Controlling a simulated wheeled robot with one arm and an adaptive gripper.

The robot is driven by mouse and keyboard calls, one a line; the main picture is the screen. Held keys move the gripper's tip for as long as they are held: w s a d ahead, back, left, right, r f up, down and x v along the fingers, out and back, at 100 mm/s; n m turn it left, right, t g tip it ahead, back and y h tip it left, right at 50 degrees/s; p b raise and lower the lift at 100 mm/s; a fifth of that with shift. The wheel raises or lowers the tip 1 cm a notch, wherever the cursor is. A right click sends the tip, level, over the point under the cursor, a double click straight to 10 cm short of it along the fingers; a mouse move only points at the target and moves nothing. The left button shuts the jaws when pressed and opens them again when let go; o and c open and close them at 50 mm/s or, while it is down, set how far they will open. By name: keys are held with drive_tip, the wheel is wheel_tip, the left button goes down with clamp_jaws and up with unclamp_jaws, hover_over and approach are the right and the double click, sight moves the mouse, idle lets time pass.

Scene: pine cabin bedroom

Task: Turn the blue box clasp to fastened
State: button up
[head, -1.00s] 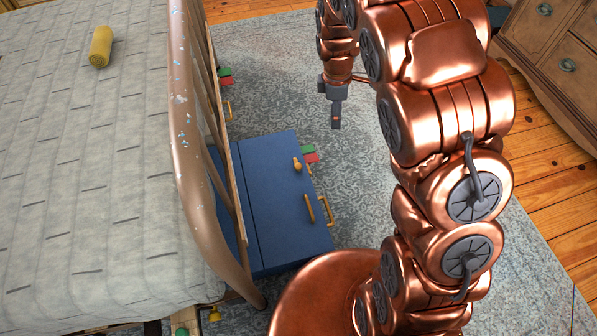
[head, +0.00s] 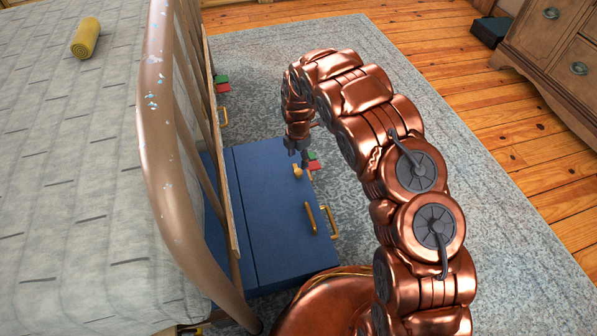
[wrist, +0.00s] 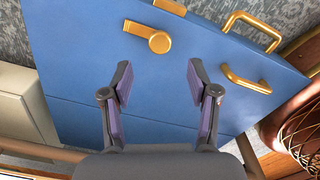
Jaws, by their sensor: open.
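The blue box (head: 275,235) lies on the rug beside the bed, partly under the frame. Its brass clasp (head: 298,172) is on the top near the far right edge. In the wrist view the clasp (wrist: 159,42) has a round pivot with a short bar pointing left and up. A separate brass plate (wrist: 170,7) sits at the box edge above it, and the bar does not lie over that plate. My gripper (head: 298,155) is over the far end of the box, close to the clasp. In the wrist view my gripper (wrist: 160,78) is open and empty, with the clasp ahead of its fingertips.
Two brass handles are right of the clasp, one on the top (wrist: 246,80) and one at the edge (wrist: 252,28). Open rug (head: 350,65) lies beyond.

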sight(298, 171)
wheel_tip(298, 171, down, 7)
drive_tip(key=b, duration=0.2)
drive_tip(key=shift+b, duration=0.3)
clamp_jaws()
idle(0.4)
